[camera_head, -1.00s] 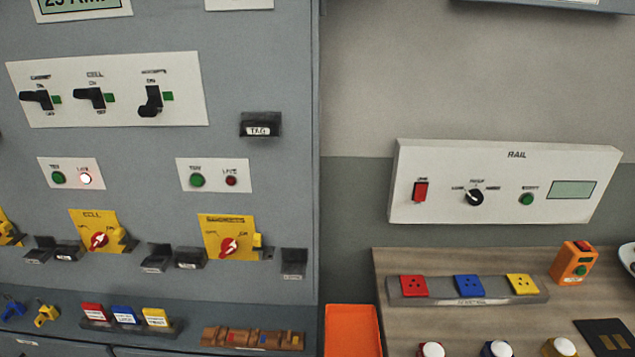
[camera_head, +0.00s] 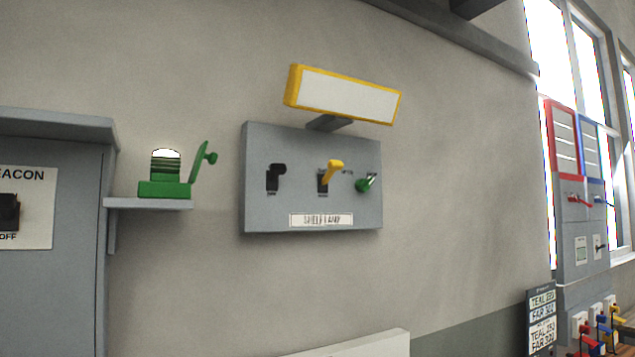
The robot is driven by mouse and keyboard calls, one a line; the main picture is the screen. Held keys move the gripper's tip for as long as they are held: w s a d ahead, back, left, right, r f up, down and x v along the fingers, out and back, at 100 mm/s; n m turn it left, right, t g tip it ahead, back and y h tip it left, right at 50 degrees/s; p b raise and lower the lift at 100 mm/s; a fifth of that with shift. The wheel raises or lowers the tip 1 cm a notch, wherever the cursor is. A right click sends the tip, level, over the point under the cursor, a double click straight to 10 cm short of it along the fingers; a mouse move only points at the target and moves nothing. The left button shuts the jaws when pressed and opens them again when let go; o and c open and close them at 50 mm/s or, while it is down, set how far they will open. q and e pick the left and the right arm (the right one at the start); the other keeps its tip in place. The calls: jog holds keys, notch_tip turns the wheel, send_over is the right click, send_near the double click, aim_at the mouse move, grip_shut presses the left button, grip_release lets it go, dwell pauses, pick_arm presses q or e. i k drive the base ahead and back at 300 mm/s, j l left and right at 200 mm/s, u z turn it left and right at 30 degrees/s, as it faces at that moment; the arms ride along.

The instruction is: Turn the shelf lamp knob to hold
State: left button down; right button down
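A grey panel labelled SHELF LAMP (camera_head: 255,215) is fixed to the wall in the middle of the view. It carries a black switch (camera_head: 274,178) on the left, a yellow lever (camera_head: 331,172) in the middle and a small green knob (camera_head: 366,184) on the right. The knob's pale pointer is tilted, and its small markings are too blurred to read. A white, yellow-framed sign or lamp head (camera_head: 345,95) stands on a bracket above the panel. Neither of my grippers is in view.
Left of the panel, a small shelf (camera_head: 150,204) holds a green device (camera_head: 165,187) with a raised arm. A grey cabinet (camera_head: 70,290) stands at the far left. Coloured boards (camera_head: 563,140) and a small sign stand (camera_head: 541,320) are at the right. The wall around the panel is clear.

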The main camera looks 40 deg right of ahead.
aim_at(362, 185)
jog(key=z, duration=1.4)
